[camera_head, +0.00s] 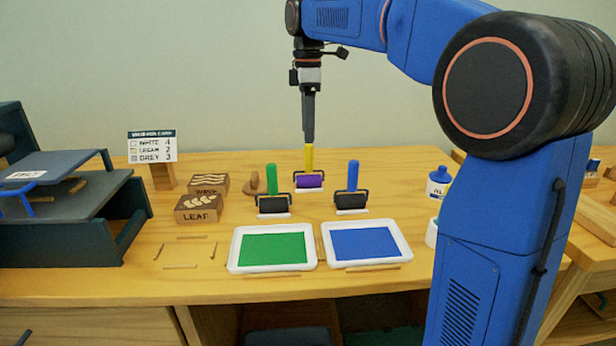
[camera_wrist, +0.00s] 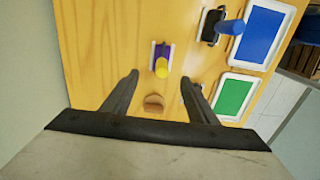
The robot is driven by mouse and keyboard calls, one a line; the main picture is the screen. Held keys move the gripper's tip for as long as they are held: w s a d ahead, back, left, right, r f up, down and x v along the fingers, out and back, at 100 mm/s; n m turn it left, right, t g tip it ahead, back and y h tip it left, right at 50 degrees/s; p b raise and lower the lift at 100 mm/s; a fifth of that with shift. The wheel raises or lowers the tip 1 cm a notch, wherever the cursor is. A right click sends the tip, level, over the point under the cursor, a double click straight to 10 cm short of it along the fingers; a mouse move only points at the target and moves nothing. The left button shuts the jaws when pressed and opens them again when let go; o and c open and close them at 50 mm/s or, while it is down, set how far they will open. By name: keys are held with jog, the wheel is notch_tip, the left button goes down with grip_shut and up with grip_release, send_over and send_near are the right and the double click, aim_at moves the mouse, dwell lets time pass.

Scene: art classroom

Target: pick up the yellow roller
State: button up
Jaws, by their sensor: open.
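The yellow roller stands upright near the back of the table, its yellow handle (camera_head: 309,158) up and its purple drum (camera_head: 310,181) in a dark frame below. In the wrist view its handle (camera_wrist: 161,68) appears end-on, near the line between the fingertips. My gripper (camera_head: 308,138) points down with its tips close above the handle in the head view; the exact gap is hard to tell. In the wrist view my gripper (camera_wrist: 159,78) shows two spread fingers, with nothing held between them.
The green-handled roller (camera_head: 271,181) stands left and the blue-handled roller (camera_head: 352,178) right. The green tray (camera_head: 235,262) and blue tray (camera_head: 333,262) lie in front. Wooden blocks (camera_head: 199,214) and a round wooden tool (camera_head: 255,183) are further left. A blue-capped bottle (camera_head: 437,185) is right.

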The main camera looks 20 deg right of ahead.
aim_at(308, 170)
notch_tip(308, 170, down, 14)
jog(key=shift+s+r, duration=0.15)
jog(key=shift+r, duration=0.05)
dwell(0.4)
jog(key=c, duration=1.3)
